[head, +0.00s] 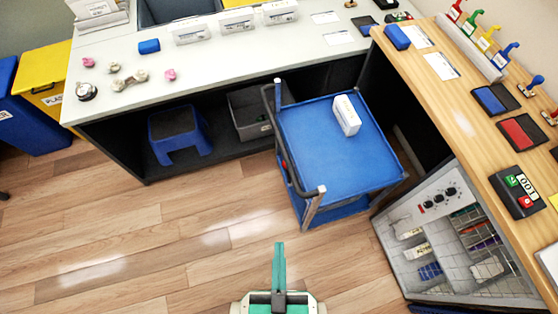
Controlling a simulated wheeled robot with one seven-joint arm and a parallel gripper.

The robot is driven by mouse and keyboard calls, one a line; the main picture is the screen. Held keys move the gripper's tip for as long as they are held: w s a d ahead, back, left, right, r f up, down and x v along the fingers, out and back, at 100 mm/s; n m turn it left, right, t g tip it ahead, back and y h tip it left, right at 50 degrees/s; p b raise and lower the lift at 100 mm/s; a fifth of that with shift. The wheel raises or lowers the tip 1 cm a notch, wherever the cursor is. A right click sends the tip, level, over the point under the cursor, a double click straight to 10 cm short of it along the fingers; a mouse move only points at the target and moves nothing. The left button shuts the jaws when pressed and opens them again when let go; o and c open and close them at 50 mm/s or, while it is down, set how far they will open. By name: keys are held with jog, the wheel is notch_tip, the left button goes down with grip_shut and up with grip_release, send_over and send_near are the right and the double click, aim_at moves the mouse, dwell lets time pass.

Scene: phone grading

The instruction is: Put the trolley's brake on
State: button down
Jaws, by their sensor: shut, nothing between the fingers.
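The trolley (318,133) has a blue top tray, grey corner posts and a lower blue shelf. It stands in the corner between the white counter and the wooden counter. A dark push handle (276,150) runs along its left side. A small red spot shows beside the handle, too small to identify. I cannot make out a brake for certain, and the wheels are hidden or too small to see. My gripper (279,246) has teal fingers, which are shut and empty. It is over the floor at the bottom, in front of the trolley and apart from it.
A white box (346,115) lies on the trolley's tray. A blue step stool (180,134) and a grey crate (247,112) are under the white counter (215,61). The wooden counter (462,92) is on the right. The wood floor (190,235) left of the trolley is clear.

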jog(key=w+a+f+n+g+h, duration=0.1)
jog(key=w+f+n+g, duration=0.3)
jog(key=f, duration=1.1)
jog(key=w+a+f+n+g, duration=0.15)
jog(key=w+f+n, duration=0.3)
jog(key=f, duration=1.15)
jog(key=w+f+n+g+h, duration=0.1)
jog(key=w+f+n+h, duration=0.25)
jog(key=w, duration=0.75)
jog(key=w+a+r+t+h, duration=0.1)
jog(key=w+a+r+h, duration=0.2)
jog(key=w+r, duration=0.3)
jog(key=w+a+r+t+h, duration=0.1)
jog(key=w+a+r+h, duration=0.3)
jog(key=w, duration=0.3)
jog(key=shift+w+a+r, duration=0.25)
jog(key=shift+w+r, duration=0.1)
jog(key=shift+r, duration=0.5)
jog(key=shift+h, duration=0.25)
